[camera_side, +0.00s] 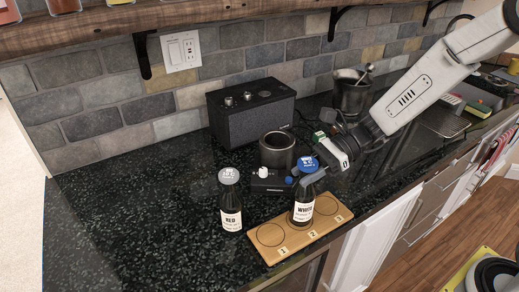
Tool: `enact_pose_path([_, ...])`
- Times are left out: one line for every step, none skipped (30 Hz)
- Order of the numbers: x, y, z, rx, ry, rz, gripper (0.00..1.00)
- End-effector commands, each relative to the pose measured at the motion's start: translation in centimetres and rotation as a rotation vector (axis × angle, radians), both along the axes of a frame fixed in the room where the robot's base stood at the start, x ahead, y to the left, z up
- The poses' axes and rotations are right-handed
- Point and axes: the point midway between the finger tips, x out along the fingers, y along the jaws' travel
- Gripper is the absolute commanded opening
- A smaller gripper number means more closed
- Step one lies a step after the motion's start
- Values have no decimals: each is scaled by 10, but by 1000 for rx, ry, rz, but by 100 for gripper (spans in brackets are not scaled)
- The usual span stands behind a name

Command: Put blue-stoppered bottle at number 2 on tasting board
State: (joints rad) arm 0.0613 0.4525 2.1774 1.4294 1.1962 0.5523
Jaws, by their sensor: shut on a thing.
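The blue-stoppered bottle (302,211) is dark glass with a white label and stands upright over the middle circle of the wooden tasting board (288,249), behind the number 2. I cannot tell whether its base touches the board. My gripper (312,179) reaches in from the right and is shut on this bottle just below its stopper (308,164). The circles at 1 and 3 are empty. A second dark bottle (231,212), with a pale grey-blue top and a label reading RED, stands on the counter left of the board.
A dark metal canister (278,150), a small dark box with a white knob (264,176) and a black speaker (252,112) stand behind the bottles. A metal bucket (352,92) stands farther back. The counter (120,225) at left is clear.

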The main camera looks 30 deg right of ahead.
Motion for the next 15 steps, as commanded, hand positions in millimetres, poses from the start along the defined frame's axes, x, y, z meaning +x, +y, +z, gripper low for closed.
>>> enact_pose_path([0, 0, 0, 1, -1, -1, 0])
enact_pose_path([1, 0, 0, 1, -1, -1, 0])
enact_pose_path([0, 0, 0, 1, -1, -1, 0])
enact_pose_path([0, 0, 0, 1, -1, -1, 0])
enact_pose_path([0, 0, 0, 1, -2, 0, 0])
enact_pose_path([0, 0, 0, 1, -1, -1, 0])
enact_pose_path([0, 0, 0, 1, -1, -1, 0])
enact_pose_path([0, 0, 0, 1, -1, -1, 0])
enact_pose_path([0, 0, -1, 1, -1, -1, 0])
enact_pose_path([0, 0, -1, 1, -1, 0, 0])
enact_pose_path([0, 0, -2, 1, 0, 0, 0])
enact_pose_path([0, 0, -3, 1, 0, 0, 0])
enact_pose_path([0, 0, -4, 1, 0, 0, 0])
enact_pose_path([0, 0, -4, 0, 1, 0, 40])
enact_pose_path([0, 0, -4, 0, 1, 0, 53])
